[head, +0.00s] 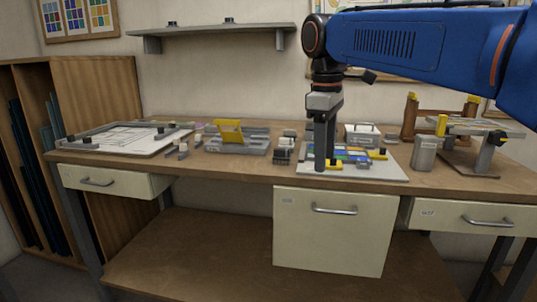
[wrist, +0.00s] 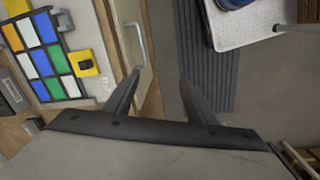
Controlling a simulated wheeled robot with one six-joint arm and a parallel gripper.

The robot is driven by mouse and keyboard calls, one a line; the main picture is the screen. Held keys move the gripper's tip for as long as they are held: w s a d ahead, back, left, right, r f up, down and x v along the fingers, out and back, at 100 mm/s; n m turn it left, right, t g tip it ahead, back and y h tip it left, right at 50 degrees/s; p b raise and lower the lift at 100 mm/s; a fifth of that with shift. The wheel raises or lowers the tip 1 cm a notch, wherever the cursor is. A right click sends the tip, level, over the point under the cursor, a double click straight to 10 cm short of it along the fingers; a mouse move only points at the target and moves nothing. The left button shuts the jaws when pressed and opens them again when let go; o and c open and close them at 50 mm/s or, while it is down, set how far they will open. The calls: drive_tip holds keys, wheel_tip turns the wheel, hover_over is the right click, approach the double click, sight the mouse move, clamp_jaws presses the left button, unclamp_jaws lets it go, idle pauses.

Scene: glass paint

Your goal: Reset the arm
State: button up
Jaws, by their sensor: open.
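My blue arm reaches in from the right in the head view, and my gripper (head: 322,155) points down over the front part of the workbench, by the board with coloured glass panes (head: 349,154). In the wrist view my gripper (wrist: 158,85) has its two dark fingers spread apart with nothing between them. Below them show a cream drawer front with a handle and the floor. The glass panel (wrist: 40,58), with blue, green, orange and white panes, lies to the left of the fingers. A yellow block (wrist: 84,63) sits at the panel's edge.
On the workbench (head: 225,168), a drawing board (head: 120,139) lies at left and a grey rack with a yellow piece (head: 229,132) near the middle. A grey canister (head: 424,154) and a stand (head: 484,150) are at right. A shelf (head: 210,30) hangs above.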

drive_tip(key=s+d+f+m+t, duration=0.2)
drive_tip(key=s+d+f+m, duration=0.4)
drive_tip(key=s+f, duration=0.5)
drive_tip(key=s+d+f+m+t, duration=0.2)
drive_tip(key=s+d+f+m, duration=0.4)
drive_tip(key=f, duration=0.9)
drive_tip(key=s+d, duration=0.3)
drive_tip(key=s, duration=0.2)
drive_tip(key=shift+d+y, duration=0.3)
drive_tip(key=shift+d, duration=0.1)
drive_tip(key=shift+s+f, duration=0.1)
